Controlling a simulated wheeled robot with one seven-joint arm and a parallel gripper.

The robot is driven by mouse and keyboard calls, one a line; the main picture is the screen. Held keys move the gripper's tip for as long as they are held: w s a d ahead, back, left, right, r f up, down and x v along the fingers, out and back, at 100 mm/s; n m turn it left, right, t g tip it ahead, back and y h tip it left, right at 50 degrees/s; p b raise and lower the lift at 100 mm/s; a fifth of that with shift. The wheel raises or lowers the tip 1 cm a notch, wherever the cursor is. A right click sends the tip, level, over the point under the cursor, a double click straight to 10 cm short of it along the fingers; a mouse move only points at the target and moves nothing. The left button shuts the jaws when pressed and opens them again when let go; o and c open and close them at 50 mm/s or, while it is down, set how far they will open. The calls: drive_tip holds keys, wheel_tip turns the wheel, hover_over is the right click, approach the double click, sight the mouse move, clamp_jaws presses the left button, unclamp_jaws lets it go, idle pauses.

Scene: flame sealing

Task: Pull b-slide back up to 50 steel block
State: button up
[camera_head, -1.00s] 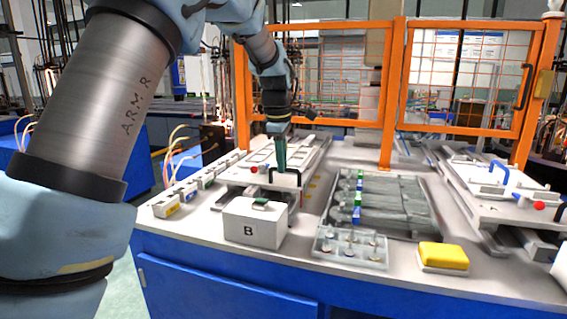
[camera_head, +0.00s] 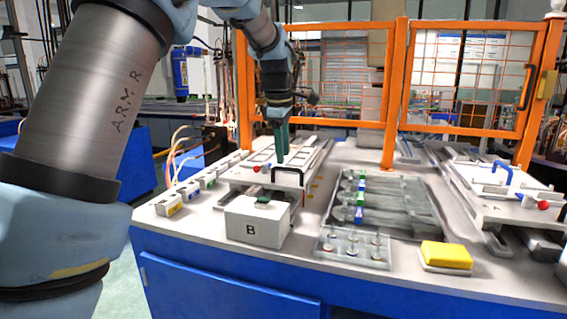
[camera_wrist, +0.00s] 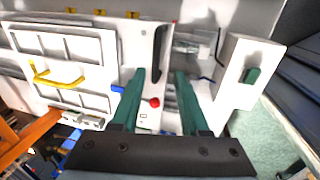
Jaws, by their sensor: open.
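The b-slide (camera_head: 240,173) is a white plate on rails at the left of the bench, behind a white box marked B (camera_head: 254,229). Its black handle (camera_head: 287,170) stands at the front edge, with a red knob beside it. My gripper (camera_head: 280,161) is open and empty, pointing down just above and behind the handle, apart from it as far as I can tell. In the wrist view, the open fingers (camera_wrist: 161,76) lie over the plate's end, with the red knob (camera_wrist: 154,102) between them. I cannot make out a steel block marked 50.
A clear tray (camera_head: 352,248) and a yellow block (camera_head: 446,255) are in front. A second slide (camera_head: 490,195) with a blue handle is at right. An orange mesh fence (camera_head: 388,100) stands behind.

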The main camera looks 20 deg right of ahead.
wheel_tip(320, 180, up, 7)
drive_tip(key=s+a, duration=0.1)
drive_tip(key=shift+b, duration=0.45)
drive_tip(key=w+a+f+m, duration=0.1)
drive_tip(key=a+f+m, duration=0.1)
drive_tip(key=a+f, duration=0.6)
drive_tip(key=w+a+f+m, duration=0.1)
drive_tip(key=a+f+m, duration=0.15)
drive_tip(key=a, duration=0.85)
drive_tip(key=s+a+f+m, duration=0.3)
drive_tip(key=s+a+f, duration=0.3)
drive_tip(key=s+a, duration=0.1)
drive_tip(key=s+a+f+m+y, duration=0.1)
drive_tip(key=s+a+f+m, duration=0.2)
drive_tip(key=s+a+f, duration=0.3)
drive_tip(key=s+a, duration=0.1)
drive_tip(key=a, duration=0.3)
drive_tip(key=shift+a, duration=0.25)
drive_tip(key=shift+s, duration=0.1)
